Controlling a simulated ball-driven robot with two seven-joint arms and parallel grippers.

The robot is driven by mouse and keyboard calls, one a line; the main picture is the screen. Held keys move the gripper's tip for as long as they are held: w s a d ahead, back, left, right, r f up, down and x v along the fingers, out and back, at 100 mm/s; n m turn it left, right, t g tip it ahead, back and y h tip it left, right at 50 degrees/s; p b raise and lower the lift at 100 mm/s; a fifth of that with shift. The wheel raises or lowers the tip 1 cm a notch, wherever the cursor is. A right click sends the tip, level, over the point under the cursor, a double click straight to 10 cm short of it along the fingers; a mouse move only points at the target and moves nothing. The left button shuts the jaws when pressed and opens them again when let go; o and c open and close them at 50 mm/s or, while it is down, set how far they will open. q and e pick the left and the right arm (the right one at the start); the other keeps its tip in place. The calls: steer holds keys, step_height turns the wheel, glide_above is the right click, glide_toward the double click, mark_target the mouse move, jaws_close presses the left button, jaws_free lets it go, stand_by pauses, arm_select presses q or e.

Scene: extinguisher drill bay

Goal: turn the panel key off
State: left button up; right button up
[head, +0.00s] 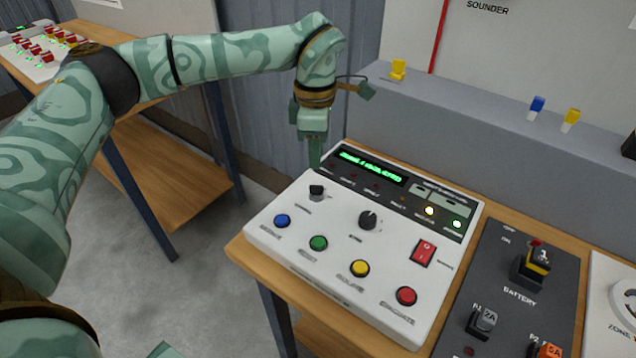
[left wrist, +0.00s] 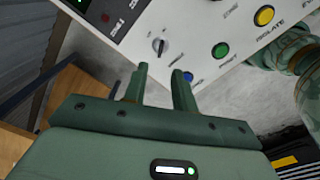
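The white control panel (head: 330,255) sits on a wooden table. The panel key (head: 317,192) is a small dark key in a light round lock, near the panel's upper left corner. In the left wrist view the key (left wrist: 159,46) stands out just beyond the fingertips. My left gripper (head: 314,160) points down near the panel's back left corner, behind the key in the head view. In the left wrist view the two fingers (left wrist: 157,72) are apart with nothing between them, and the key is not touched. The small lettering beside the key is unreadable. My right gripper is not seen.
The panel also has a black knob (head: 369,220), a red rocker switch (head: 424,252), and blue (head: 282,221), green (head: 318,243), yellow (head: 360,268) and red (head: 406,296) buttons. A dark battery panel (head: 500,290) is at right. A grey ledge (head: 480,110) runs behind.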

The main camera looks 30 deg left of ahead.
mark_target(316, 191)
arm_select(q)
step_height(316, 191, down, 8)
steer(key=shift+f+b, duration=0.25)
steer(key=shift+b, duration=0.65)
jaws_close()
